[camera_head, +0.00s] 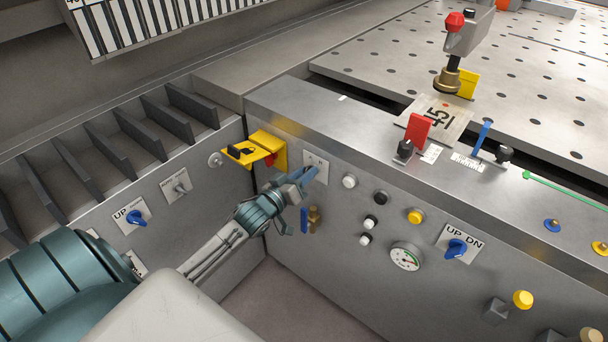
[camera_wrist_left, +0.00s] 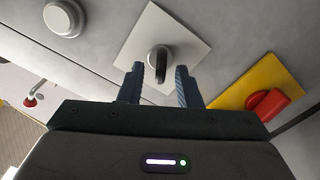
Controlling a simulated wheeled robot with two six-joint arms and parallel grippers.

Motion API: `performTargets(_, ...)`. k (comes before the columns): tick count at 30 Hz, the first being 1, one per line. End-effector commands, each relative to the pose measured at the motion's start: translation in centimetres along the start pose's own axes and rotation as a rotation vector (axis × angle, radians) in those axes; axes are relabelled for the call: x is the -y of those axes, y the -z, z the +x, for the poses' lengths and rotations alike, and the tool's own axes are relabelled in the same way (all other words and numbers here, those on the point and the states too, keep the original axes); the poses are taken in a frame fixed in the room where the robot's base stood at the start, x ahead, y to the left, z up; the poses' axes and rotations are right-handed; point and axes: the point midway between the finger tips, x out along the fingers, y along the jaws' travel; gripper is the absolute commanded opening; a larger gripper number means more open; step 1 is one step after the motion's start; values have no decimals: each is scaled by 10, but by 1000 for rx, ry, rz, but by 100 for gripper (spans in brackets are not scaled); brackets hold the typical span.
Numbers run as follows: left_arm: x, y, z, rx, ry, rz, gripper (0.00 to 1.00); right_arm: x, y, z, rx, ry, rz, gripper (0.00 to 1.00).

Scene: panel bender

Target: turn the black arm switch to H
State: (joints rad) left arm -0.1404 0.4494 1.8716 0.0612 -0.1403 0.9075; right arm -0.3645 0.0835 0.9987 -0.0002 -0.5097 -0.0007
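The black arm switch (camera_wrist_left: 160,58) sits on a white square plate (camera_wrist_left: 178,30) in the left wrist view. In the head view the plate (camera_head: 320,162) shows on the front panel near its left corner, and the switch itself is hidden behind my fingers. My left gripper (camera_head: 305,178) is in front of that plate. In the left wrist view its two fingers (camera_wrist_left: 160,84) are open, one on each side of the knob's lower end. I cannot tell whether either finger touches it. My right gripper is not in view.
A yellow bracket (camera_head: 278,143) with a red knob (camera_wrist_left: 268,104) is just beside the switch. A white button (camera_head: 349,181) lies to its right in the head view. A blue UP/DN switch (camera_head: 457,248) and a gauge (camera_head: 406,257) are further right on the panel.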

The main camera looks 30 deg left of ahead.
Motion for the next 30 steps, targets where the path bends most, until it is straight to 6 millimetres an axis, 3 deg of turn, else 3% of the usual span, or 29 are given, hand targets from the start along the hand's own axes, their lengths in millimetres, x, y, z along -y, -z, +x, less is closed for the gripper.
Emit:
performTargets(8, 0, 0, 1, 1, 0, 0, 31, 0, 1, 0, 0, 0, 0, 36)
performTargets(13, 0, 0, 1, 0, 0, 0, 1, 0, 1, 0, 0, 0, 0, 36)
performTargets(14, 0, 0, 1, 1, 0, 0, 0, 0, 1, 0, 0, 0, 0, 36)
performTargets(30, -1, 0, 1, 1, 0, 118, 0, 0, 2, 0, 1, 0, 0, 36)
